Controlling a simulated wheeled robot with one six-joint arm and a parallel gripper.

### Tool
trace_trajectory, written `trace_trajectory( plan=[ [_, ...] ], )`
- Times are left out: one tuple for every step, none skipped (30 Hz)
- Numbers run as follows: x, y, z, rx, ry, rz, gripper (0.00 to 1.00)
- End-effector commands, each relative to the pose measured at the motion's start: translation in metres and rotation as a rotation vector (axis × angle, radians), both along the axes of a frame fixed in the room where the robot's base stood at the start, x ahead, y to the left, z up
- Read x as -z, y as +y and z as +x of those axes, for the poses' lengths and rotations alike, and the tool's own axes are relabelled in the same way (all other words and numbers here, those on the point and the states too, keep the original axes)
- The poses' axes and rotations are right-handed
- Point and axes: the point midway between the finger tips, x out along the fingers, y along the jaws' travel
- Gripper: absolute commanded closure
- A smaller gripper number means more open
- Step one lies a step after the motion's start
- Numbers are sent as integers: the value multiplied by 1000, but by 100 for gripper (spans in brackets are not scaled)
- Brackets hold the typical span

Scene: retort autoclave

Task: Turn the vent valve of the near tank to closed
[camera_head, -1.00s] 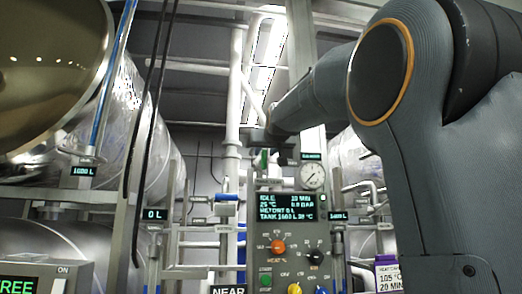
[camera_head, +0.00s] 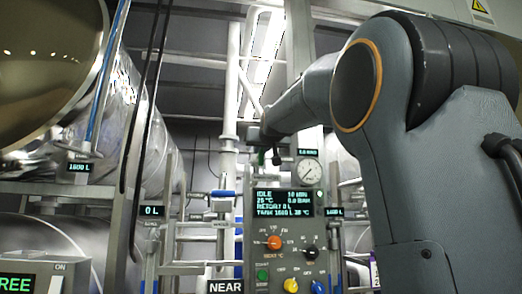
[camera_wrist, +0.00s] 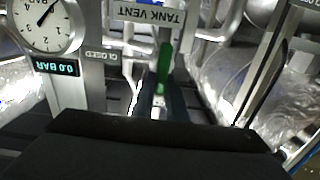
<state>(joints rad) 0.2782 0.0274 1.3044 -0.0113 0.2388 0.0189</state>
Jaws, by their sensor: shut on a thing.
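The vent valve's green handle (camera_wrist: 165,62) shows in the wrist view below the TANK VENT sign (camera_wrist: 150,16). It runs up and down in the picture, its lower end between my fingers. A CLOSED label (camera_wrist: 102,55) is to its left. My gripper (camera_wrist: 160,98) is shut on this handle; the black gripper body hides the lower part of the view. Whether the valve is fully turned cannot be told.
The control panel (camera_head: 270,234) with knobs stands below, with a NEAR sign (camera_head: 226,286) beside it. A pressure gauge (camera_head: 310,173) is to the right of my gripper; in the wrist view its display reads 0.0 BAR. Large steel vessels (camera_head: 140,130) and pipes crowd the left.

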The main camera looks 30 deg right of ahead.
Motion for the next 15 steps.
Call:
trace_trajectory(
  plan=[
    [0,0,0,0,-2,8,100],
    [0,-1,0,0,-5,14,100],
    [0,-1,0,0,-9,27,100],
    [0,-1,0,0,-11,36,100],
    [0,-1,0,0,-15,48,100],
    [0,-2,0,0,-20,67,100],
    [0,-2,0,0,-25,82,100],
    [1,-2,0,0,-30,100,100],
    [1,-3,0,0,-37,126,100],
    [1,-3,0,0,-43,147,100],
    [1,-4,-1,0,-49,168,100],
    [1,-5,-1,0,-60,200,100],
    [1,-5,-1,0,-67,226,100],
    [1,-5,-1,-1,-75,251,100],
    [2,-6,-1,-1,-85,287,100]
  ],
)
